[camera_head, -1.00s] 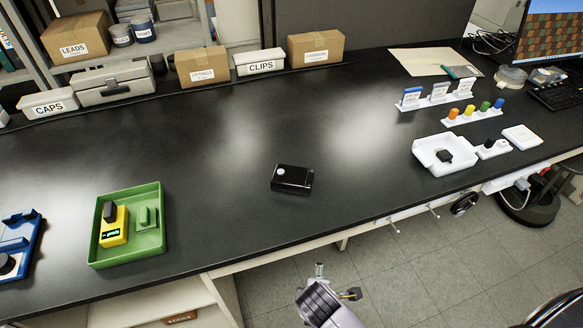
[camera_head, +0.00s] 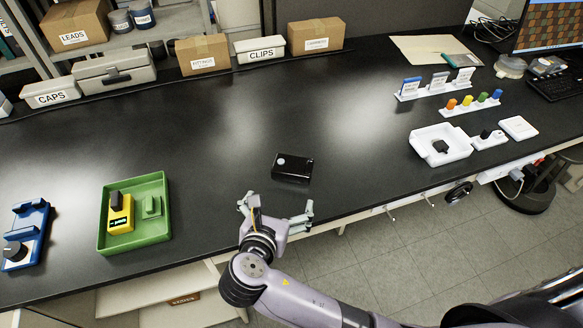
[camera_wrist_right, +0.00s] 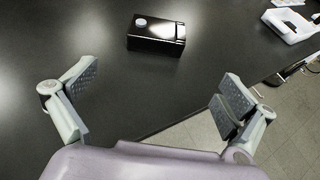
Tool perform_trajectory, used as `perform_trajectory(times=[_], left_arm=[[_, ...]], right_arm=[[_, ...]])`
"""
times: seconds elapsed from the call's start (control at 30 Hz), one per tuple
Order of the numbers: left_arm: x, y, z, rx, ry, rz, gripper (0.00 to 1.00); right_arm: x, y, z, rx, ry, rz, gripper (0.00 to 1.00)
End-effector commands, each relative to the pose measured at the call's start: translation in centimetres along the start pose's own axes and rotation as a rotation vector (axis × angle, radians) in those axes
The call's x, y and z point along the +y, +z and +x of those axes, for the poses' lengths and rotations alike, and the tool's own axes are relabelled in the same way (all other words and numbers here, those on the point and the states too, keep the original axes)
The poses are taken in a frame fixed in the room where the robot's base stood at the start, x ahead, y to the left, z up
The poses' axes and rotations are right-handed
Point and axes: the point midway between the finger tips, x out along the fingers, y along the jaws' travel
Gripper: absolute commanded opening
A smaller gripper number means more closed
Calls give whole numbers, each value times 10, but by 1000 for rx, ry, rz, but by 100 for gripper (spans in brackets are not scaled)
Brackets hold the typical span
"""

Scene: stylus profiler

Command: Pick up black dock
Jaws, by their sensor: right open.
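The black dock (camera_head: 292,168) is a small glossy black box with a round light-grey spot on its top. It lies on the black bench near the front edge. It also shows in the right wrist view (camera_wrist_right: 157,34), at the top middle. My right gripper (camera_head: 277,205) is open and empty at the bench's front edge, just in front of the dock and apart from it. In the right wrist view its two fingers (camera_wrist_right: 160,93) are spread wide, with the dock beyond them. My left gripper is not in view.
A green tray (camera_head: 158,240) with a yellow device stands on the left, next to a blue device (camera_head: 27,232). A white tray (camera_head: 421,147) with a black piece is on the right. Boxes (camera_head: 203,53) line the back. The bench around the dock is clear.

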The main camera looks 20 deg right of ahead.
Motion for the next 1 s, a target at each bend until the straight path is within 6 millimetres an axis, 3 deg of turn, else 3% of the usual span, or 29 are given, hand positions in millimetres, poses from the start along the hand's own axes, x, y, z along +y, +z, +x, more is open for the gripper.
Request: perform_trajectory(times=[0.17,0.6,1.0], left_arm=[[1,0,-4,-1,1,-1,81],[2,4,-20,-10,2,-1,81],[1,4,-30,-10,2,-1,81]], right_arm=[[5,8,15,-35,1,-60,100],[5,10,105,-30,1,-54,100],[6,8,138,-29,2,-54,100]])
